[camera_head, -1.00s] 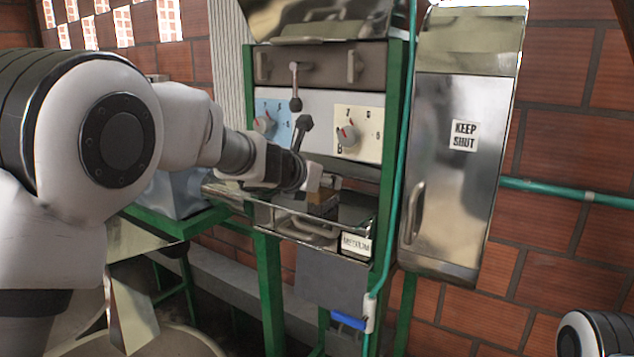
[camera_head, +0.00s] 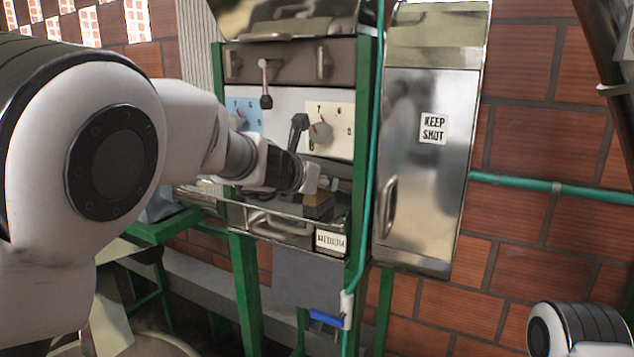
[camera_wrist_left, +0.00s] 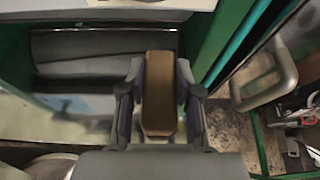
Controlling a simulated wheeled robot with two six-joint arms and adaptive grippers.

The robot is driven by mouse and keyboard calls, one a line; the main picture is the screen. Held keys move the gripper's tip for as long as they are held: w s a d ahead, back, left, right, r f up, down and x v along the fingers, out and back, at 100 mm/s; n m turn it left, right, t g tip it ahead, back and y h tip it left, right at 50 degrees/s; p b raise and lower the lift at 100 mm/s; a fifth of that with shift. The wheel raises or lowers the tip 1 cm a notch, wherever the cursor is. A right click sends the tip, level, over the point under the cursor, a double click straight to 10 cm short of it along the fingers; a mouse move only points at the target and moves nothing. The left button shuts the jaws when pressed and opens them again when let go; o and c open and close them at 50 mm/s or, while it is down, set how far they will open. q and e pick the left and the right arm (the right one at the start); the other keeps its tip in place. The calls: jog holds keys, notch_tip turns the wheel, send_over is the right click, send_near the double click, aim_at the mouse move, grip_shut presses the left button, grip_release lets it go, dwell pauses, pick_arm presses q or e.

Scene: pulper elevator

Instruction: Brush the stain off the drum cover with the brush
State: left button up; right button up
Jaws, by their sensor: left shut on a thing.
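My left gripper (camera_head: 316,192) is shut on the brush, a brown wooden block (camera_head: 318,206). It holds the brush over the shelf at the front of the machine, below the knob panel. The left wrist view shows the block (camera_wrist_left: 159,95) upright between both fingers. A shiny curved metal cover (camera_head: 290,20), probably the drum cover, tops the machine and is cut off by the upper edge. The brush is well below it. I cannot make out a stain. Part of my right arm shows at the bottom right; its gripper is out of view.
The panel has knobs (camera_head: 320,132) and a dark lever (camera_head: 298,130). A metal cabinet marked KEEP SHUT (camera_head: 432,150) stands to the right, beside a green pipe (camera_head: 560,187). A MEDIUM label (camera_head: 331,241) is on the shelf front. Green legs support the machine.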

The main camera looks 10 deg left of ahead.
pick_arm(q)
jog(key=shift+w+a, duration=0.3)
jog(key=shift+a, duration=0.4)
jog(key=shift+w+a, duration=0.25)
jog(key=shift+a, duration=0.45)
jog(key=shift+w+a+p, duration=0.25)
jog(key=shift+a+p, duration=0.05)
jog(key=shift+a, duration=0.3)
jog(key=shift+w+a+f, duration=0.1)
jog(key=shift+w+a, duration=0.1)
jog(key=shift+a, duration=0.4)
jog(key=shift+w+a+r+p, duration=0.1)
jog(key=shift+w+a+p, duration=0.15)
jog(key=shift+a, duration=0.25)
jog(key=shift+w+a+r+p, duration=0.1)
jog(key=shift+a+p, duration=0.15)
jog(key=shift+a, duration=0.2)
jog(key=shift+w+a+f, duration=0.1)
jog(key=shift+w+a, duration=0.1)
jog(key=shift+a, duration=0.3)
jog(key=shift+w+a+p, duration=0.2)
jog(key=shift+a+p, duration=0.15)
jog(key=shift+a, duration=0.35)
jog(key=shift+w+a+f, duration=0.1)
jog(key=shift+w+a, duration=0.1)
jog(key=shift+a, duration=0.3)
jog(key=shift+s, duration=0.1)
